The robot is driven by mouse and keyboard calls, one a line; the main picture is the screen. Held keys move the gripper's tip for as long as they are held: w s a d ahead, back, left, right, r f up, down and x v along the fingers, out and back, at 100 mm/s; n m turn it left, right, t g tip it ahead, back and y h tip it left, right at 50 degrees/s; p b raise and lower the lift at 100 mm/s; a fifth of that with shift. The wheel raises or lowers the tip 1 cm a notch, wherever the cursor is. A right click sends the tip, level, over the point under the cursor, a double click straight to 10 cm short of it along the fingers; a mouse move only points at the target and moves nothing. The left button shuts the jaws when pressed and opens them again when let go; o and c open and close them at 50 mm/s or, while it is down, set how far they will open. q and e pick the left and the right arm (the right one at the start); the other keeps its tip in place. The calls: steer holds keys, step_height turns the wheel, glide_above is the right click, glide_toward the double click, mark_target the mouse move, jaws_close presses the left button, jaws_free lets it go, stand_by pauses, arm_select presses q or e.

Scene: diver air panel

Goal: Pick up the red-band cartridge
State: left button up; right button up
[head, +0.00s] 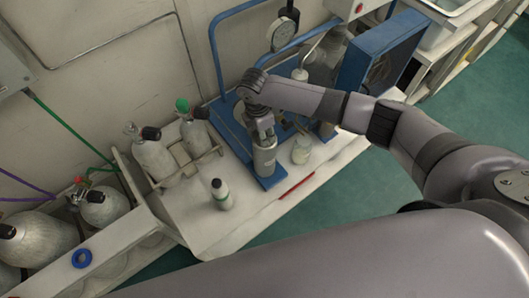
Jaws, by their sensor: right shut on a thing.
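My right gripper (262,130) points down at the blue stand and is shut at the top of an upright grey cylinder (265,160). The cylinder stands at or just above the stand's blue base. I see no red band on it, and the fingers hide its top. I cannot tell whether a separate cartridge sits between them. A pale bottle with a dark cap and a green mark (221,195) stands on the bench left of the gripper. My left gripper is not in view.
A small glass jar (301,150) stands close right of the cylinder. A red strip (296,186) lies at the bench (238,222) front edge. Gas cylinders (153,155) stand in a rack at left. A gauge (280,37) and a blue cabinet (378,55) are behind.

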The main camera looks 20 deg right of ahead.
jaws_close()
steer(key=shift+r, duration=0.1)
stand_by(0.5)
steer(key=shift+r, duration=0.45)
step_height(320, 180, up, 27)
stand_by(0.3)
